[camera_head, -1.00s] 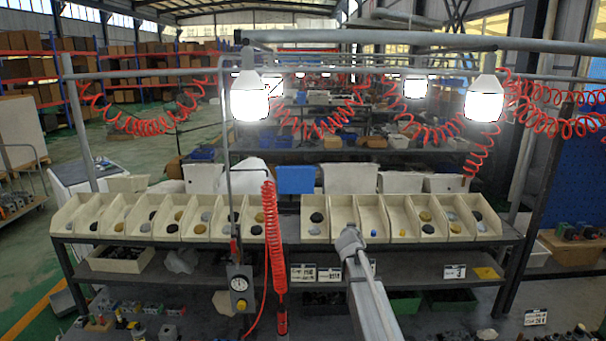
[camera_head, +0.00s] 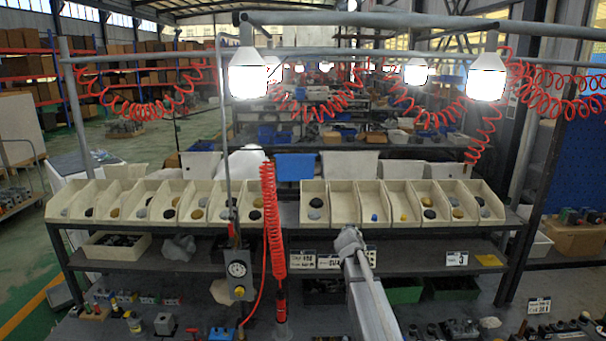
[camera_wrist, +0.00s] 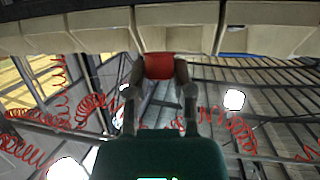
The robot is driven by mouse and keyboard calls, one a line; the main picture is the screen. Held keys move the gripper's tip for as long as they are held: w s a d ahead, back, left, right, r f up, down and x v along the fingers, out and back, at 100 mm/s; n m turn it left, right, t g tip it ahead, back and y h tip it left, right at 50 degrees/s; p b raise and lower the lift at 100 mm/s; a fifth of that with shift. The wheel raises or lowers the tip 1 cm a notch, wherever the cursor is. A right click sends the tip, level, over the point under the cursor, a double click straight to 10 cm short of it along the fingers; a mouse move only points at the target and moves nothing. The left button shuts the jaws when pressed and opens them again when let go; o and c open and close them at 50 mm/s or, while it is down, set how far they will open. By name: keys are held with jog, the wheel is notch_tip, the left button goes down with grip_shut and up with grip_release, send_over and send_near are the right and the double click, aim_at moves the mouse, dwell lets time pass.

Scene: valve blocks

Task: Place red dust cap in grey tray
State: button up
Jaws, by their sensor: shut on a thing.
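In the wrist view, my gripper (camera_wrist: 159,74) is shut on a red piece (camera_wrist: 159,65), which looks like the red dust cap. The cap sits between the two fingertips, and its far side is hidden. In the head view, my arm (camera_head: 352,246) reaches up from the lower right of centre to in front of the row of bins. The cap and fingers cannot be made out there. I cannot pick out a grey tray for certain in any view.
A row of cream bins (camera_head: 343,208) with small round parts stands on a shelf rack. A red coiled hose (camera_head: 273,225) and a gauge (camera_head: 238,270) hang left of my arm. Valve blocks and small parts (camera_head: 165,323) lie on the near surface at lower left.

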notch_tip(320, 180, down, 18)
jog(key=b, duration=1.6)
jog(key=shift+b, duration=0.4)
jog(key=shift+r, duration=0.1)
jog(key=shift+d, duration=0.1)
